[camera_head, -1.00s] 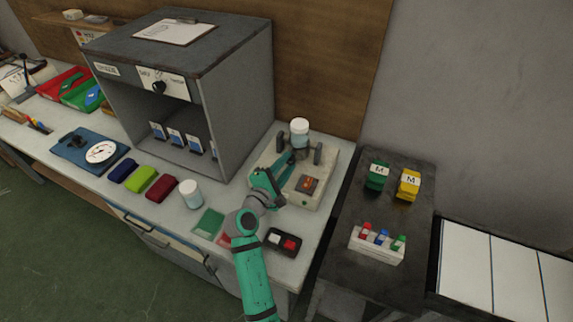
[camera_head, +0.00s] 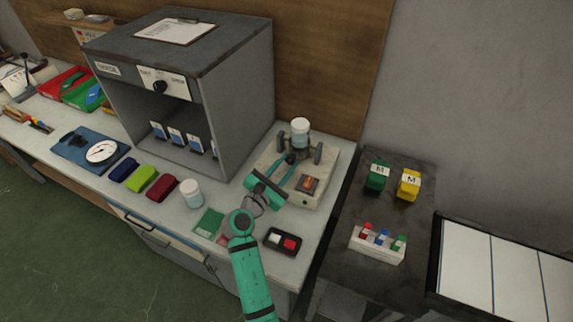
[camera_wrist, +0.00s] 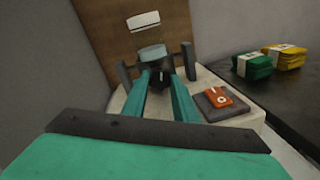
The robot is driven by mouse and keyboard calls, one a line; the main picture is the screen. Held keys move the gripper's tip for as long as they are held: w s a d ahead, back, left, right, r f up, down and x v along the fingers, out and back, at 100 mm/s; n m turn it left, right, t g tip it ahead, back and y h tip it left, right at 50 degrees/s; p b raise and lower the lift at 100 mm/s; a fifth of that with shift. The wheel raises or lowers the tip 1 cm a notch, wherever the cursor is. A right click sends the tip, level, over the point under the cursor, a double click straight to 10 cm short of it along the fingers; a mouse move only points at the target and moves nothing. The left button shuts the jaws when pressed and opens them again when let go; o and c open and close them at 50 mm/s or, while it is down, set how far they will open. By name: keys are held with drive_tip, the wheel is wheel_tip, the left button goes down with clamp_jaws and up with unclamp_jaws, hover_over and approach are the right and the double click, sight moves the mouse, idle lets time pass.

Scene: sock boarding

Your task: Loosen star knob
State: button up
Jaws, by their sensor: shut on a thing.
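The star knob (camera_wrist: 159,79) is small and dark, on the front of a cream machine (camera_wrist: 232,119) between two dark upright posts. In the wrist view my gripper (camera_wrist: 160,88) has one teal finger on each side of the knob, closed on it. In the head view my gripper (camera_head: 290,167) reaches the same machine (camera_head: 307,196) from the front. The knob (camera_head: 291,157) is partly hidden there by the fingers.
An orange switch on a dark plate (camera_head: 308,184) sits right of my fingers. A grey cabinet (camera_head: 239,113) rises at left. A dark side table (camera_head: 396,216) is at right.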

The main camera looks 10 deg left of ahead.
idle(0.3)
drive_tip(key=shift+d, duration=0.1)
drive_tip(key=o, duration=1)
drive_tip(key=shift+o, duration=0.2)
drive_tip(key=shift+s, duration=0.1)
drive_tip(key=v, duration=1)
drive_tip(key=shift+s+a, duration=0.25)
drive_tip(key=shift+s, duration=0.05)
drive_tip(key=shift+d, duration=0.1)
